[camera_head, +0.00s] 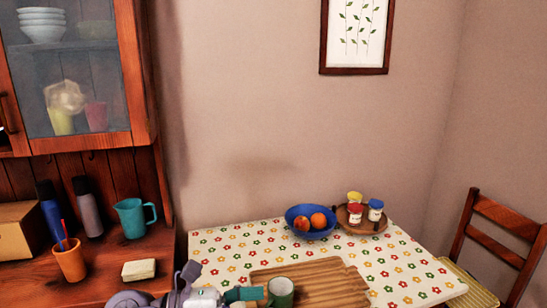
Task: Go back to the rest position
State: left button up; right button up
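My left gripper (249,294) reaches in low from the left at the bottom edge, over the near part of the table. Its teal end is beside a green mug (283,295), on the mug's left. I cannot tell whether the gripper touches the mug or whether its fingers are open or shut. The mug appears upright at the near edge of a wooden board (330,283), its lower part cut off by the frame. My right gripper is not in view.
The flowered table (400,265) holds a blue fruit bowl (312,233) and a round tray (343,219) with several jars. At left, a dark wood cabinet (145,265) holds a teal jug (133,217), bottles and an orange cup (70,262). A chair (500,217) stands right.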

pick_arm(q)
jog(key=w+a+r+n+t+y, duration=0.2)
jog(key=a+n+t+y, duration=0.25)
jog(key=n+t, duration=0.65)
jog(key=w+a+r+n+t+y, duration=0.1)
jog(key=w+a+n+t+y, duration=0.4)
jog(key=n, duration=1)
jog(key=s+a+f+n+g+y, duration=0.25)
jog(key=a+f+n+y, duration=0.2)
jog(key=f+n, duration=0.3)
jog(key=s+a+f+n+g+y, duration=0.1)
jog(key=s+a+f+n+y, duration=0.25)
jog(key=a+f+n, duration=0.35)
jog(key=s+d+f+n+g, duration=0.2)
jog(key=s+f+n+g, duration=0.2)
jog(key=s+f+g, duration=1.1)
jog(key=s+f+t+b, duration=0.1)
jog(key=s+f, duration=0.3)
jog(key=f, duration=1.2)
jog(key=s+f+t+b, duration=0.1)
jog(key=s+f, duration=0.3)
jog(key=f, duration=1.2)
jog(key=s+a+f+g+b, duration=0.1)
jog(key=s+a+f, duration=0.1)
jog(key=s+f, duration=1.3)
jog(key=shift+s+a+b, duration=0.3)
jog(key=shift+s, duration=0.15)
